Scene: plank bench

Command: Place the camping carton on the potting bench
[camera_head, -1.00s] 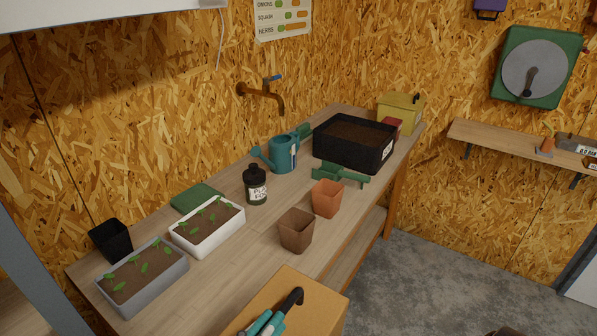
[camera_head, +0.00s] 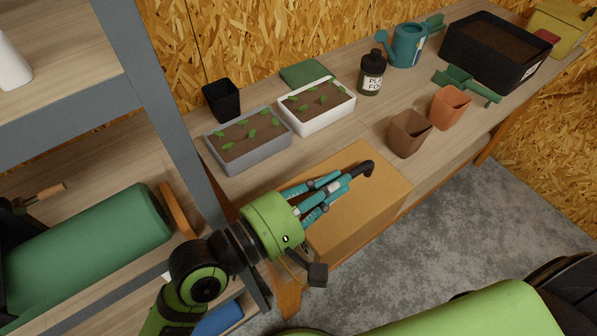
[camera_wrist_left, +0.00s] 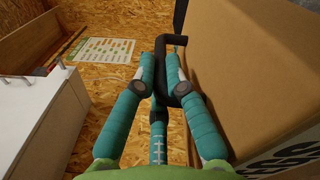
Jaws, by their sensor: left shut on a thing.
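The camping carton (camera_head: 380,205) is a brown box at the near edge of the potting bench (camera_head: 345,140). It overlaps the bench's front edge in the head view; I cannot tell if it touches the bench. My left gripper (camera_head: 350,178), with teal fingers, is shut on it at a black curved part. In the left wrist view the carton (camera_wrist_left: 255,70) fills the right side, with dark lettering low down, and the gripper (camera_wrist_left: 165,75) closes around the black part beside it. My right gripper is not in view.
A grey seedling tray (camera_head: 250,160), white seedling tray (camera_head: 318,122), brown pot (camera_head: 408,135) and terracotta pot (camera_head: 450,108) stand on the bench near the carton. A bare strip lies between trays and pots. A grey shelf post (camera_head: 165,110) rises at left.

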